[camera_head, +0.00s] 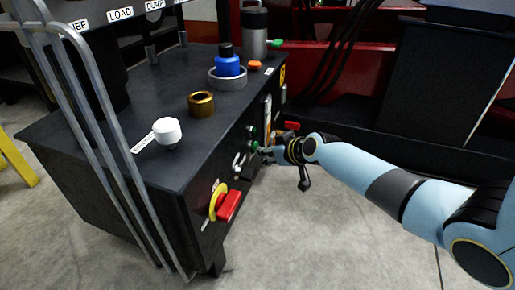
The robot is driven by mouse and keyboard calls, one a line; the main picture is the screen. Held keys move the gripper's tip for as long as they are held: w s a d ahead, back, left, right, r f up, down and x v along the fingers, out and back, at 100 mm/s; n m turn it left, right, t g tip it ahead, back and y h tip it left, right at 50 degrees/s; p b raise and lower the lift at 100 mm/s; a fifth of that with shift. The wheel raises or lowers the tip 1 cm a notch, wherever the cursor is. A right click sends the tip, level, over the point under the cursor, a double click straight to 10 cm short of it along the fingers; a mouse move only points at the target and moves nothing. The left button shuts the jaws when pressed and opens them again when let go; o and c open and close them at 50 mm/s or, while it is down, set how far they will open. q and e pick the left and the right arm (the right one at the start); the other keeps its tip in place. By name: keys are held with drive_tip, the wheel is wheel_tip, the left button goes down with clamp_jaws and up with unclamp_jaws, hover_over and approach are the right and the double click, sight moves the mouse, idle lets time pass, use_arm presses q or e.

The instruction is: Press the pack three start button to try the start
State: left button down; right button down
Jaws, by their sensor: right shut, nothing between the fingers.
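The black power pack cabinet (120,110) stands at the left, its front face turned to the right. A small green button (254,145) shows on that face, partly hidden by my right gripper; I cannot read its label. My right gripper (265,150) reaches in from the right, shut and empty, its fingertips at or very near the green button. I cannot tell whether they touch it. My left gripper is not in view.
A red switch handle on a yellow plate (217,199) sits low on the front face. A white knob (167,131), a brass ring (201,104) and a blue cap (227,66) stand on top. Grey bent pipes (95,130) rise at the left. Floor at the front right is clear.

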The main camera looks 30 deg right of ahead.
drive_tip(key=shift+w+a, duration=0.1)
idle(0.5)
drive_tip(key=shift+s+d, duration=0.55)
drive_tip(key=shift+s, duration=0.1)
drive_tip(key=shift+s+d+b, duration=0.45)
drive_tip(key=shift+s+d, duration=1.2)
drive_tip(key=shift+s, duration=0.25)
